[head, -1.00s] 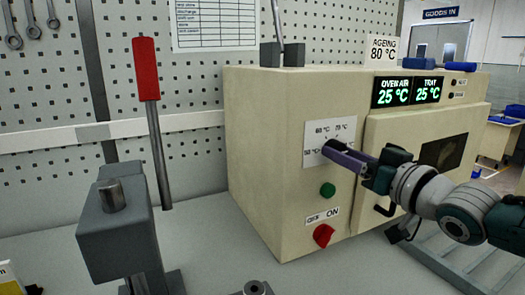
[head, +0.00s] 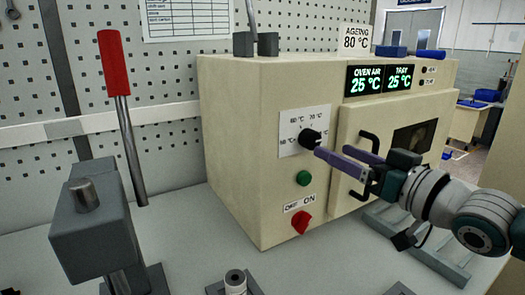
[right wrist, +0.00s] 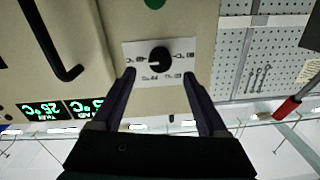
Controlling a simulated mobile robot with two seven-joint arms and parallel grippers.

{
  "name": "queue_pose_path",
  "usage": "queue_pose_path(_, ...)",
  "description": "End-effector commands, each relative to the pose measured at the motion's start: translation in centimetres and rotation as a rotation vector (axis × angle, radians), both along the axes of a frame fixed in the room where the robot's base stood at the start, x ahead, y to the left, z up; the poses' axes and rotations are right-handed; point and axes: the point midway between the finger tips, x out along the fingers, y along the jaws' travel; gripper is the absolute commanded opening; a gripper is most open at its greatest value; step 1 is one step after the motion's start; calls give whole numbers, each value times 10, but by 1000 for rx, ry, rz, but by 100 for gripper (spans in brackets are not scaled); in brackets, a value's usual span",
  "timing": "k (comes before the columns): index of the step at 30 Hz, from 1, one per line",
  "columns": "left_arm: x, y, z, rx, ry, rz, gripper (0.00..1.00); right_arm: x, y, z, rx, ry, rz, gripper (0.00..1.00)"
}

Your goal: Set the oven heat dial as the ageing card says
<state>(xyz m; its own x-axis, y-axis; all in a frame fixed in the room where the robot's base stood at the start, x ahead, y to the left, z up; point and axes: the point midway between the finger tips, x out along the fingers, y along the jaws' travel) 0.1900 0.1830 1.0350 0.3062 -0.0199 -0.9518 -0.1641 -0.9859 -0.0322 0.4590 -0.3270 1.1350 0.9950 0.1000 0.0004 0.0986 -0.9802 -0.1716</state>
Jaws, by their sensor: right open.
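The cream oven (head: 235,150) stands on the bench. The ageing card (head: 356,38) on top reads 80 °C. The black heat dial (head: 310,138) is on a white scale plate (head: 291,122) with temperature marks, 60 and 70 °C readable along its top; I cannot tell where its pointer stands. My right gripper (head: 331,152) is open and empty, in front of the dial and slightly to its right. In the right wrist view the picture is upside down, and the dial (right wrist: 160,57) shows between and beyond the two spread fingertips (right wrist: 158,74). My left gripper is not in view.
The oven door handle (head: 367,160) is close to my right fingers. A green button (head: 303,178) and red switch (head: 301,222) sit below the dial. Displays (head: 378,79) read 25 °C. A grey device (head: 90,225) and red-handled lever (head: 115,75) stand left.

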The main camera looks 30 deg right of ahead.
Motion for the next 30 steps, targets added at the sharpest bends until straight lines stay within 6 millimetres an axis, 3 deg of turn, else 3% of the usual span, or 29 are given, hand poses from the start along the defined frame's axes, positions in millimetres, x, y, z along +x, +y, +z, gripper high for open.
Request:
queue_pose_path(3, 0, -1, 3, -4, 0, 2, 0, -19, -2, 0, -1, 3, 1, 76)
queue_pose_path(9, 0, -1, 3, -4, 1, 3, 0, -37, -3, 0, 0, 2, 0, 76)
queue_pose_path(26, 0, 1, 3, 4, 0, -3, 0, -40, -4, 0, 0, 1, 0, 76)
queue_pose_path(30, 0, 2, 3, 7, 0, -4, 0, -43, 10, -14, -11, 65, 5, 76)
